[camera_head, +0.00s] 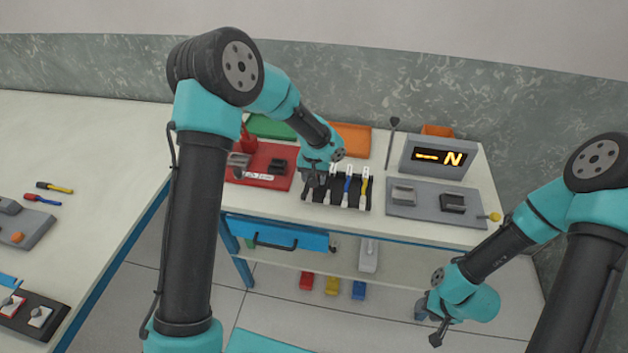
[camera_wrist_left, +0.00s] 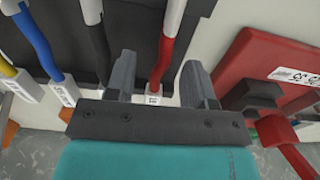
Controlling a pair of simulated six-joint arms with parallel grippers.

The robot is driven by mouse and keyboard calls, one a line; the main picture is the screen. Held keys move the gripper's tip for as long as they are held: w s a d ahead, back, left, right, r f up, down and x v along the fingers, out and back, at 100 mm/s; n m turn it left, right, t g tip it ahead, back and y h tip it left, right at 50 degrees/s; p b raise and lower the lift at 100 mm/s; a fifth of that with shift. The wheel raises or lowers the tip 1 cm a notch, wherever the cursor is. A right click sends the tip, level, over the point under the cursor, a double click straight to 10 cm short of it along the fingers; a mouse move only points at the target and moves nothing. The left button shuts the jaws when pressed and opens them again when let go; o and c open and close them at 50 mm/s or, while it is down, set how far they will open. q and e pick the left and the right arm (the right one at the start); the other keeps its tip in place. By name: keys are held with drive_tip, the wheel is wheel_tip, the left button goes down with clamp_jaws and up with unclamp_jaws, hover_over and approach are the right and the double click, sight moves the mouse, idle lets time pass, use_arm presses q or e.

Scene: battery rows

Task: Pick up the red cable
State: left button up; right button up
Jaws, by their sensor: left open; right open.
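The red cable (camera_wrist_left: 165,55) stands in the black rack (camera_wrist_left: 130,20), with white connector ends, in the left wrist view. My left gripper (camera_wrist_left: 160,68) is open, with one finger on each side of the red cable; I cannot tell whether either finger touches it. In the head view my left gripper (camera_head: 314,183) is at the left end of the rack (camera_head: 352,206) and hides the red cable. Black, blue (camera_head: 347,185) and yellow (camera_head: 364,188) cables stand in the rack to its right. My right gripper (camera_head: 436,323) is open and empty, low at the front right.
A red tray (camera_head: 272,180) lies left of the rack. A grey plate (camera_head: 425,212) with two blocks lies to its right, below a display box (camera_head: 438,158). A blue drawer (camera_head: 275,235) is under the tabletop. Another table (camera_head: 90,130) with tools stands at the left.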

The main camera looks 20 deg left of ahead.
use_arm(q)
drive_tip(key=shift+c, duration=0.4)
clamp_jaws()
drive_tip(key=shift+r, duration=0.1)
drive_tip(key=shift+r, duration=0.5)
wheel_tip(320, 180, up, 3)
drive_tip(key=shift+s+f, duration=0.1)
drive_tip(key=shift+f, duration=0.1)
drive_tip(key=s+d, duration=0.2)
drive_tip(key=s, duration=0.5)
drive_tip(key=s+d+r, duration=0.1)
drive_tip(key=s+d, duration=0.1)
drive_tip(key=s, duration=0.6)
drive_tip(key=shift+d+r, duration=0.15)
drive_tip(key=shift+d, duration=0.15)
